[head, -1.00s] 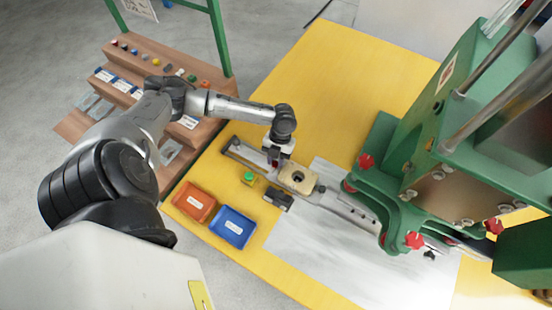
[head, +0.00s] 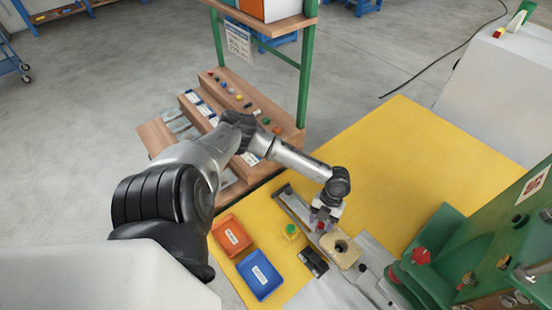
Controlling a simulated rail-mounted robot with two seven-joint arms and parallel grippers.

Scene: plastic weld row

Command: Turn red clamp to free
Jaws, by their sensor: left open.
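My left gripper (head: 324,218) is open and points down over the metal rail (head: 292,205) on the yellow table. A small red part (head: 321,226), which may be the red clamp, shows right at its fingertips. The fingers hide most of it, and I cannot tell whether they touch it. A beige block with a round hole (head: 341,250) sits on the rail just to the right and nearer. My right gripper is not in view.
A green-topped yellow button box (head: 291,232) and a black block (head: 313,262) lie beside the rail. An orange tray (head: 232,236) and a blue tray (head: 260,275) are at left. The green machine (head: 470,250) stands at right. The far yellow table (head: 400,150) is clear.

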